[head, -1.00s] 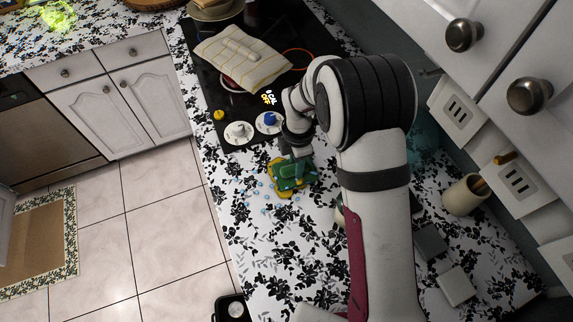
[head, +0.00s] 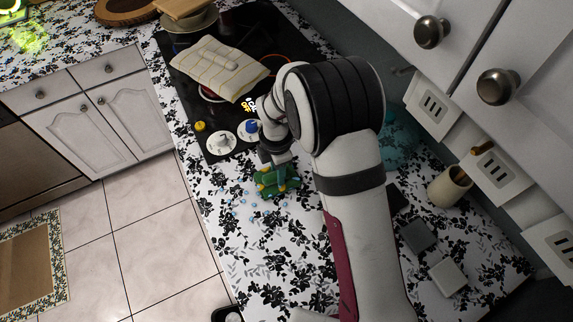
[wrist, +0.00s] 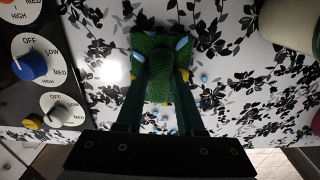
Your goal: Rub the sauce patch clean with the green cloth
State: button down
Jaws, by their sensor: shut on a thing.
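The green cloth (head: 284,180) lies on the patterned counter just in front of the cooktop. My gripper (wrist: 160,72) is shut on the cloth, gripping a raised fold in its middle. The cloth (wrist: 160,40) lies flat around the fingers in the wrist view. Small yellow bits of the sauce patch (head: 262,187) show at the cloth's edge; most of that spot is hidden under the cloth and gripper. Pale blue drops are scattered on the counter beside the cloth, and bluish spots also lie on or by the cloth in the wrist view.
The black cooktop (head: 215,105) holds a folded striped towel (head: 215,68), with blue and white knobs close to my gripper. A utensil crock (head: 449,186) and small grey blocks (head: 417,235) stand to the right.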

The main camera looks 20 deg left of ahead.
aim_at(263, 179)
jog(key=shift+s+a, duration=1.65)
jog(key=shift+w+d, duration=0.1)
jog(key=shift+w, duration=0.3)
jog(key=shift+w+d, duration=3.2)
jog(key=shift+d, duration=0.05)
jog(key=shift+s+a, duration=3.3)
jog(key=shift+s+a+r, duration=0.1)
jog(key=shift+a+r, duration=0.05)
jog(key=shift+r, duration=0.05)
notch_tip(263, 179, up, 8)
